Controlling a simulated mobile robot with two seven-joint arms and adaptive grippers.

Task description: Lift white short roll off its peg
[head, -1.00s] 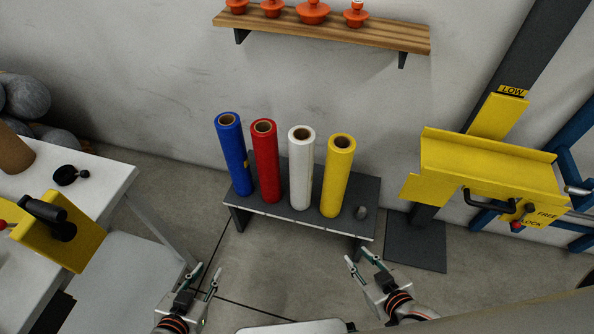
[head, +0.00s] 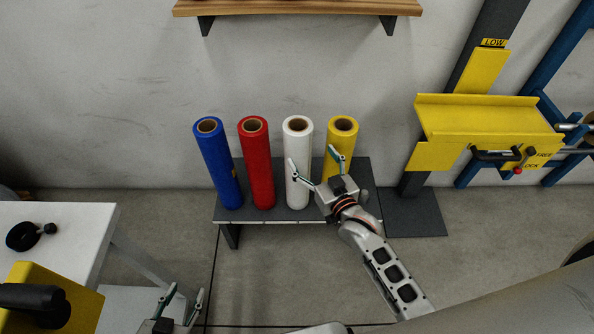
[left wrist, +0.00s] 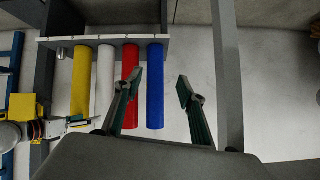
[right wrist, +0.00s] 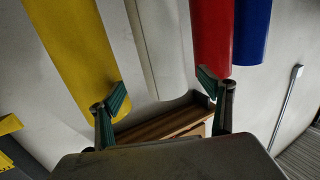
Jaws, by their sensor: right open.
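The white roll (head: 297,185) stands upright on the dark low stand (head: 268,217), between the red roll (head: 256,165) and the yellow roll (head: 341,126). Its hollow top shows; any peg inside is hidden. My right gripper (head: 314,160) is open and empty, in front of the white and yellow rolls. In the right wrist view, the white roll (right wrist: 155,40) lies beyond and between the open fingers (right wrist: 163,84); I see no contact. My left gripper (head: 184,295) is open and empty at the lower left, away from the rolls; its spread fingers (left wrist: 160,82) show in the left wrist view.
The blue roll (head: 218,165) stands left of the red one. The gaps between rolls are narrow. A wooden shelf (head: 300,8) is on the wall above. A yellow bracket (head: 485,120) stands to the right, a white table (head: 75,225) to the left.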

